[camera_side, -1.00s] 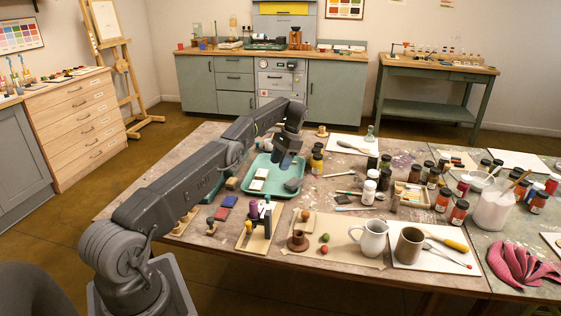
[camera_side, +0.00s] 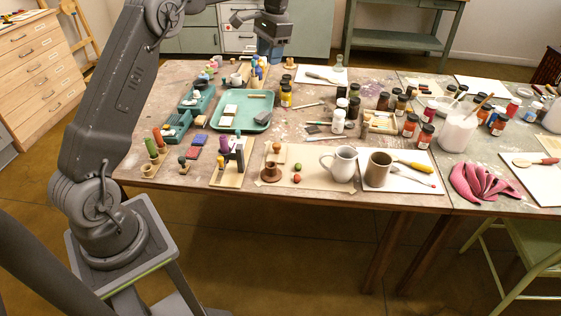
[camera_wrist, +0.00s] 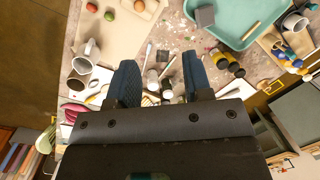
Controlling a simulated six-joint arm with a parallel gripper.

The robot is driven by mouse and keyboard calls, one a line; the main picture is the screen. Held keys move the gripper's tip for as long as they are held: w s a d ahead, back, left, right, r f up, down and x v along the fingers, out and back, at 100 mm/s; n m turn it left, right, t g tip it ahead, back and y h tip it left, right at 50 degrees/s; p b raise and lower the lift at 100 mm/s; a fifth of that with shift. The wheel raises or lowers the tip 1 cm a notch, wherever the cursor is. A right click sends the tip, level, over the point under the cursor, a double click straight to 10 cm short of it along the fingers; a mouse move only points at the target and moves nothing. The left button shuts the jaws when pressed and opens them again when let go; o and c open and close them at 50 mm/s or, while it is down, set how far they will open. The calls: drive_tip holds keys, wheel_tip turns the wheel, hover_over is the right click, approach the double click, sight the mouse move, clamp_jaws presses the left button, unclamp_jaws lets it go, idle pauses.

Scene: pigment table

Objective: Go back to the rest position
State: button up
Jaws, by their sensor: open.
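My gripper (camera_side: 269,50) is raised above the far side of the work table in the side view, with its blue fingers pointing down. In the wrist view my gripper (camera_wrist: 158,64) has its two blue fingers spread apart with nothing held between them. The table's jars and mugs show well below and beyond the fingers. My arm rises from its base at the left and reaches over to the gripper at the top of the side view.
A teal tray (camera_side: 259,126) holds small blocks. A white pitcher (camera_side: 341,165), a brown mug (camera_side: 377,168), a pink cloth (camera_side: 480,186) and several paint jars crowd the table's right part. A purple-handled item (camera_side: 224,147) stands near the front edge. The air around my gripper looks clear.

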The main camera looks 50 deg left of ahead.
drive_tip(key=s+d+r+t, duration=0.2)
drive_tip(key=s+d+r, duration=0.2)
drive_tip(key=s+d, duration=0.3)
drive_tip(key=s+d+r+t, duration=0.2)
drive_tip(key=s+d+r, duration=0.3)
drive_tip(key=s+d, duration=0.3)
drive_tip(key=s+d+f+t, duration=0.1)
drive_tip(key=s+d+f, duration=0.1)
drive_tip(key=s, duration=0.3)
drive_tip(key=s+d+f+t, duration=0.1)
drive_tip(key=s+d+f, duration=0.1)
drive_tip(key=s, duration=0.3)
drive_tip(key=s+d+f+h, duration=0.1)
drive_tip(key=s+d+f, duration=0.2)
drive_tip(key=s, duration=0.3)
drive_tip(key=shift+t, duration=0.4)
drive_tip(key=shift+f, duration=0.1)
